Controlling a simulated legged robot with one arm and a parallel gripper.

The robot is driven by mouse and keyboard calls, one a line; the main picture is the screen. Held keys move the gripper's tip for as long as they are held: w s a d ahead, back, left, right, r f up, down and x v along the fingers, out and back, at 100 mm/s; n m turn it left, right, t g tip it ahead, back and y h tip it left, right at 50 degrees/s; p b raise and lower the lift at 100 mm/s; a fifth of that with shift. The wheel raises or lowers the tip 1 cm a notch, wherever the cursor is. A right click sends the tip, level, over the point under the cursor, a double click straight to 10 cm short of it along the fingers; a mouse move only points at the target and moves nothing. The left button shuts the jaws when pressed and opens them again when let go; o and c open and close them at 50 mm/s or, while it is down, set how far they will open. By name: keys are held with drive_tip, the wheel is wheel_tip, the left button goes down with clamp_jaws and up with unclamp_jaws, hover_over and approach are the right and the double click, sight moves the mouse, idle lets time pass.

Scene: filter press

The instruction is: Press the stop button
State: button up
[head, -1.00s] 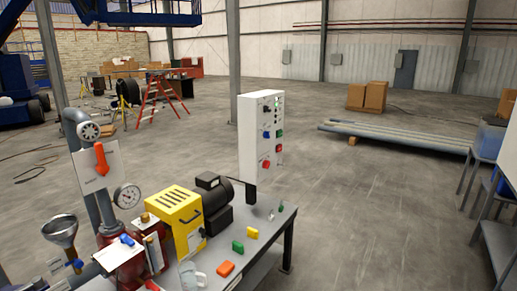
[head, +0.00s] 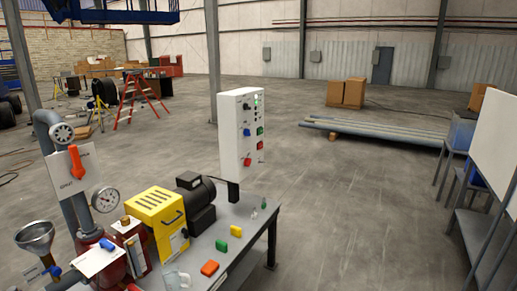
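A white control panel (head: 229,140) stands upright at the far end of the workbench, its button face turned to the right. On its face are a green button (head: 260,131) and a red button (head: 261,146) below it. A larger red control (head: 247,161) sits lower left, and a blue knob (head: 247,132) is at mid-height on the left. Labels are too small to read, so I cannot tell for sure which red control is the stop button. My gripper is not in view.
The grey workbench (head: 245,228) carries a yellow-and-black motor unit (head: 157,217), a pressure gauge (head: 105,199), a metal funnel (head: 35,237) and small coloured blocks. A white board (head: 495,140) and tables stand at right. The floor (head: 350,220) between is clear.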

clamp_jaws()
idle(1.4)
